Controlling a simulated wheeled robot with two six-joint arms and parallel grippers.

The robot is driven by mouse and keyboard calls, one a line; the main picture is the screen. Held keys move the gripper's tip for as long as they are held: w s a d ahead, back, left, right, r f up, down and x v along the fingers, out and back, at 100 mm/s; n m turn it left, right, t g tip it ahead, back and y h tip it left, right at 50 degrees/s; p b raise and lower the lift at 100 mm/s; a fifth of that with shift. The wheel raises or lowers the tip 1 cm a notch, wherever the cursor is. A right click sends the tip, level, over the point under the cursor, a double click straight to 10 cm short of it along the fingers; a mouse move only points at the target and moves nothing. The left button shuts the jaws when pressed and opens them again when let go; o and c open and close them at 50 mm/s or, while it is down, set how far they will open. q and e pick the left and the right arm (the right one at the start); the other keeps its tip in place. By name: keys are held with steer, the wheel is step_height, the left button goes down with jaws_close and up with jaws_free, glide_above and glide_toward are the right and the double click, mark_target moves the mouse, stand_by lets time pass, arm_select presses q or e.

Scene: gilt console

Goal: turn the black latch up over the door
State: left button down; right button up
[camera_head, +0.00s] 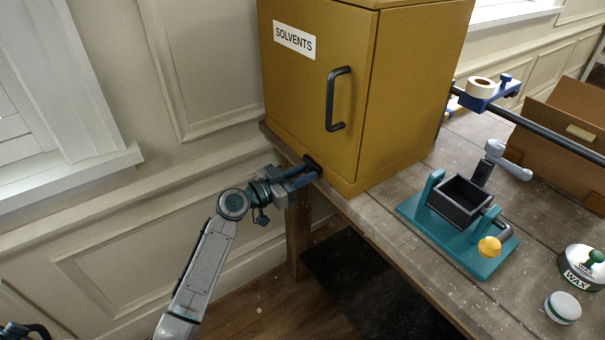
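The yellow cabinet (300,110), labelled "SOLVENTS", stands on the bench with its door (345,50) closed. The door has a dark vertical bar handle (338,98).
On the bench (400,235), right of the cabinet, are a teal stand (425,232) with a dark box and yellow knob, a wax tin (583,268), a small green-and-white jar (563,307) and a brown open box (555,125). A dark rail (545,135) runs behind. The panelled wall is at left.

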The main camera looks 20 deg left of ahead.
arm_select(q)
steer(key=shift+r, duration=0.1)
steer(key=n, duration=0.1)
steer(key=r+n, duration=0.1)
steer(key=n, duration=0.2)
steer(key=shift+w+a+r, duration=0.15)
steer(key=shift+r, duration=0.15)
steer(key=n, duration=0.1)
steer(key=r+n+p, duration=0.1)
steer(key=n, duration=0.1)
steer(key=a+n, duration=0.1)
steer(key=n, duration=0.1)
steer(key=shift+w+r, duration=0.25)
steer(key=shift+w, duration=0.05)
steer(key=n, duration=0.1)
steer(key=n+p, duration=0.1)
steer(key=n, duration=0.1)
steer(key=w+a+r+n, duration=0.1)
steer(key=shift+n+p, duration=0.3)
steer(key=shift+p, duration=0.1)
steer(key=n, duration=0.1)
steer(key=a+n+p, duration=0.1)
steer(key=shift+w+n, duration=0.3)
steer(key=shift+n, duration=0.1)
steer(key=shift+w+a+n, duration=0.2)
steer(key=shift+n, duration=0.6)
steer(key=c, duration=1.2)
jaws_free()
steer(key=shift+f, duration=0.1)
steer(key=shift+c, duration=0.2)
